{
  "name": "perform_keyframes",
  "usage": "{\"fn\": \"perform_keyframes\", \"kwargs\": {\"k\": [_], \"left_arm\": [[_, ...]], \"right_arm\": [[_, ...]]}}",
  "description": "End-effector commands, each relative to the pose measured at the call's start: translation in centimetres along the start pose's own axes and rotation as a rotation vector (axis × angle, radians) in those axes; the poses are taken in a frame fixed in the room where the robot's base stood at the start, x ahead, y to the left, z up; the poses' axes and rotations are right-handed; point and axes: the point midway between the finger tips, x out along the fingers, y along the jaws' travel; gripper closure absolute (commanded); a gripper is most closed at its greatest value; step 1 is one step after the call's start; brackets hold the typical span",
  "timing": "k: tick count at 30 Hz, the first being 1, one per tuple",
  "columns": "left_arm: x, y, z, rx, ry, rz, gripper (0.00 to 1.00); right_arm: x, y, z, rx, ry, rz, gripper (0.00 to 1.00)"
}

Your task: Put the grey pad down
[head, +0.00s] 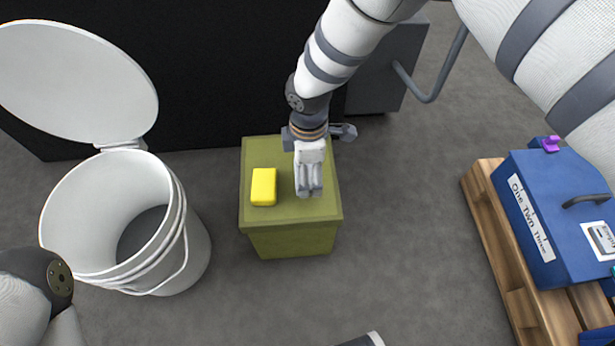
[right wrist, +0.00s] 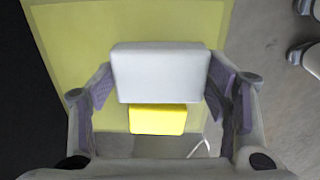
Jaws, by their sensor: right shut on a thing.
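The grey pad (right wrist: 160,73) is a pale block with rounded edges, held between the two fingers of my right gripper in the right wrist view. My right gripper (head: 309,192) points down over the right part of the olive-green box top (head: 260,150). In the head view I cannot make out the pad apart from the pale fingers. A yellow block (head: 263,187) lies on the box top, left of the gripper; it also shows in the right wrist view (right wrist: 157,119), partly behind the pad. I cannot tell whether the pad touches the box top. My left gripper is not in view.
An open white bucket (head: 190,245) with its lid (head: 75,80) raised stands left of the box. A blue case (head: 550,215) sits on a wooden pallet (head: 500,250) at the right. Grey floor lies clear between box and pallet.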

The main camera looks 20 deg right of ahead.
Motion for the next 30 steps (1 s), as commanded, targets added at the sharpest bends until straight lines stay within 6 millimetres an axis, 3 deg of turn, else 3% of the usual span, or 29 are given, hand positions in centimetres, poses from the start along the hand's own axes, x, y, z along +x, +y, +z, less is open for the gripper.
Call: {"fn": "perform_keyframes", "kwargs": {"k": [7, 18, 19, 21, 30], "left_arm": [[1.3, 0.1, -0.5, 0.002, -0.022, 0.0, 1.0], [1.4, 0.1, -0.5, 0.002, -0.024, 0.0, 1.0], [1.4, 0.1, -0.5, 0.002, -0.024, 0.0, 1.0], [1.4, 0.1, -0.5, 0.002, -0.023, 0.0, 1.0], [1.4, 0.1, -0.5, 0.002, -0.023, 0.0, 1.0]], "right_arm": [[4.0, 0.8, 0.2, -0.002, -0.001, -0.002, 0.65], [4.3, 0.9, 0.2, -0.001, 0.001, 0.002, 0.65], [4.3, 0.9, 0.2, -0.001, 0.001, 0.002, 0.26], [4.2, 0.9, 0.2, -0.001, 0.001, 0.002, 0.1], [4.2, 0.9, 0.2, -0.001, 0.001, 0.002, 0.1]]}}
